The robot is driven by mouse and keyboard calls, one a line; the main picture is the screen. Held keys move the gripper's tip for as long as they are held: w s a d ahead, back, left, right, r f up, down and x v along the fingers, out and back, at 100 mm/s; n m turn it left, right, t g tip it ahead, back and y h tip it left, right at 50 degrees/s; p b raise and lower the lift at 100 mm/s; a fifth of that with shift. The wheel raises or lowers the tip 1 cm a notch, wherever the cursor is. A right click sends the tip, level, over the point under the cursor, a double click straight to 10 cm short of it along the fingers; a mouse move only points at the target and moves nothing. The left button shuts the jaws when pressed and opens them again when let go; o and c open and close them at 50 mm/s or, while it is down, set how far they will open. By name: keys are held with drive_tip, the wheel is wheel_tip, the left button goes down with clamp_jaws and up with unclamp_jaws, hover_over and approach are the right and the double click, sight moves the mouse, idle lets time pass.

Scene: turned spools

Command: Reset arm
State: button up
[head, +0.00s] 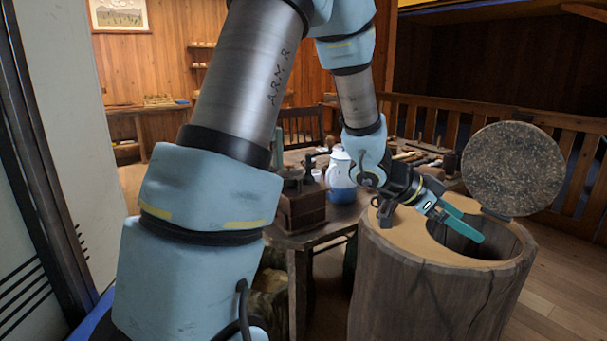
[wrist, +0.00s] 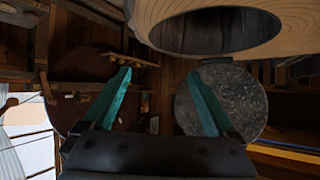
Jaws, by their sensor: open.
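My gripper (head: 478,238) has teal fingers and hangs tilted over the dark round opening of a wooden stump in the head view. In the wrist view the two fingers of my gripper (wrist: 159,74) stand well apart with nothing between them. My blue and grey arm reaches from the left foreground to the stump. In the head view I cannot tell whether the fingertips dip into the opening.
The hollow stump (head: 430,290) also shows in the wrist view (wrist: 290,45). A round speckled lid (head: 513,168) stands upright at its rear rim. Left of it, a table holds a box-shaped grinder (head: 301,208) and a white-and-blue jug (head: 340,178). A wooden railing (head: 540,125) runs behind.

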drive_tip(key=w+a+n+t+y, duration=0.1)
drive_tip(key=w+a, duration=0.2)
drive_tip(key=w+a+n+t+y+p, duration=0.1)
drive_tip(key=w+a+n+t, duration=0.1)
drive_tip(key=w+a, duration=0.1)
drive_tip(key=w+a+n+t+y, duration=0.1)
drive_tip(key=w+a+n+t, duration=0.1)
drive_tip(key=w+a, duration=0.1)
drive_tip(key=shift+w+a+r, duration=0.1)
drive_tip(key=shift+a+r, duration=0.25)
drive_tip(key=shift+a, duration=0.2)
drive_tip(key=s+a+n+y+p, duration=0.1)
drive_tip(key=a+n+y+p, duration=0.45)
drive_tip(key=a, duration=1.65)
drive_tip(key=s+a+n+g+y+b, duration=0.25)
drive_tip(key=s+a+n, duration=0.4)
drive_tip(key=s, duration=0.35)
drive_tip(key=s+b+x, duration=0.1)
drive_tip(key=b+x, duration=0.7)
drive_tip(key=x, duration=0.1)
drive_tip(key=s+a+b+x, duration=0.1)
drive_tip(key=s+b+x, duration=0.1)
drive_tip(key=b+x, duration=0.7)
drive_tip(key=shift+s+d+f+n+g+y, duration=0.2)
drive_tip(key=shift+s+f+n+g+y, duration=0.15)
drive_tip(key=shift+f, duration=0.3)
drive_tip(key=shift+c, duration=0.3)
